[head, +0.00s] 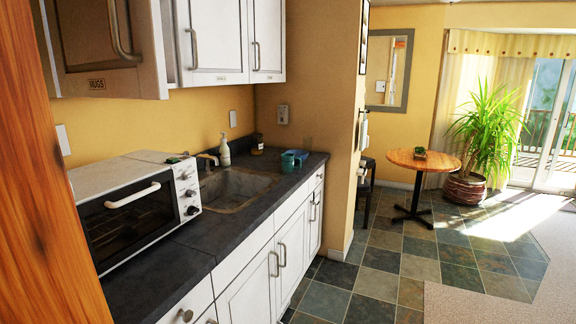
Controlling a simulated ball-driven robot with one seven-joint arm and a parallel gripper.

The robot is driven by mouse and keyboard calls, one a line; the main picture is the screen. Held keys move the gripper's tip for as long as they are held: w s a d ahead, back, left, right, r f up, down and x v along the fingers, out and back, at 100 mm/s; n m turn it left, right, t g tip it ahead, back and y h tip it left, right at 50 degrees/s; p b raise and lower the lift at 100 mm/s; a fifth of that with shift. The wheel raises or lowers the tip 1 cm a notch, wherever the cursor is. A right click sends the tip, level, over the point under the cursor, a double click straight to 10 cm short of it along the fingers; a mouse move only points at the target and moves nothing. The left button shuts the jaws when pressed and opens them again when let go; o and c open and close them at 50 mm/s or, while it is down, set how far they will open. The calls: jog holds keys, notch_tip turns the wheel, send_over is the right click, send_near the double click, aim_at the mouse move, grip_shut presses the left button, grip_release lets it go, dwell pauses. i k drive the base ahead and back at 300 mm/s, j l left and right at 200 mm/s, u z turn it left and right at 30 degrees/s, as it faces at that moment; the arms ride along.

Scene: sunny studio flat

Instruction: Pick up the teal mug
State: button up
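A teal mug (288,160) stands on the dark countertop (240,222), beyond the sink and towards the counter's far end. A blue item (301,157) is close beside it on the right; its exact shape is too small to tell. My gripper is not in view.
A white toaster oven (133,207) stands on the near counter, before the sink (233,190). A soap bottle (225,151) and a dark jar (257,144) stand at the back. Wall cabinets (215,38) hang above. A wooden surface (48,190) fills the left edge. Tiled floor (385,258) lies open right of the counter.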

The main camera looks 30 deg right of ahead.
aim_at(287, 160)
jog(key=i+l, duration=0.3)
jog(key=i+l+u, duration=0.15)
jog(key=i+l, duration=0.15)
jog(key=l, duration=0.15)
jog(key=i+l, duration=0.25)
jog(key=l, duration=0.15)
jog(key=i+l+u, duration=0.15)
jog(key=i+l, duration=0.15)
jog(key=l, duration=0.1)
